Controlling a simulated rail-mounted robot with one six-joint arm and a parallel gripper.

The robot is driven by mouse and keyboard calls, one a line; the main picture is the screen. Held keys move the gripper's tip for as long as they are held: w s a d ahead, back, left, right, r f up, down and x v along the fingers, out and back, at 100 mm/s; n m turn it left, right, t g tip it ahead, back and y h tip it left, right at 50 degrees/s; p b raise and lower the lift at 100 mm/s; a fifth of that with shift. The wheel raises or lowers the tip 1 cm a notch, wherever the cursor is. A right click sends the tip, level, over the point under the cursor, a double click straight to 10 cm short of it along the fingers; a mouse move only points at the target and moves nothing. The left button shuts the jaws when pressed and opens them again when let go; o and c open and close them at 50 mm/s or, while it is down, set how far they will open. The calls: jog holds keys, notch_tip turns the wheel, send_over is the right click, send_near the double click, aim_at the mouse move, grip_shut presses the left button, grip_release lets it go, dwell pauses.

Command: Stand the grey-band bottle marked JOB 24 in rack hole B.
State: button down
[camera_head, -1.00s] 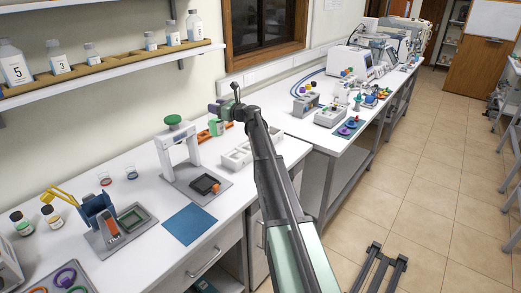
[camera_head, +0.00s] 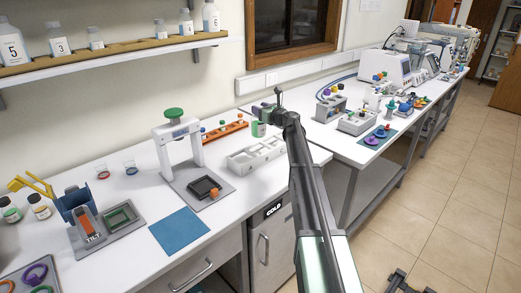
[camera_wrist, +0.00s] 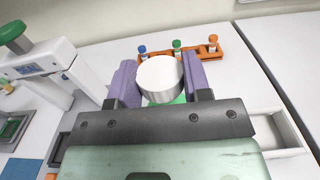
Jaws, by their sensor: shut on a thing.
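My gripper (camera_head: 264,108), with purple fingers in the wrist view (camera_wrist: 158,82), is shut on a pale-capped bottle (camera_wrist: 160,73). Green shows beneath its cap, and a green part also shows below the fingers in the head view (camera_head: 259,130). I see no grey band and no JOB 24 mark; most of the bottle's side is hidden. An orange rack (camera_head: 232,129) lies behind the gripper on the bench. In the wrist view, blue-, green- and orange-capped vials stand at this rack (camera_wrist: 193,54). No hole letter is readable.
A pale compartment tray (camera_head: 240,165) lies just below the gripper in the head view. A white stand with a green knob (camera_head: 174,113) is to its left. A blue mat (camera_head: 180,231) lies near the front edge. Several bottles stand on the shelf (camera_head: 120,45).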

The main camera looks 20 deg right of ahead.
aim_at(264, 135)
notch_tip(264, 135, down, 12)
jog(key=b, duration=0.9)
jog(key=shift+d+f+b, duration=0.1)
jog(key=shift+f+b, duration=0.1)
jog(key=shift+b, duration=0.2)
jog(key=shift+r, duration=0.3)
jog(key=shift+f, duration=0.2)
jog(key=c, duration=0.6)
grip_release()
jog(key=shift+r, duration=0.1)
jog(key=shift+o, duration=0.2)
jog(key=shift+s+r+p, duration=0.1)
jog(key=shift+r+p, duration=0.05)
jog(key=shift+p, duration=0.15)
jog(key=v, duration=1.2)
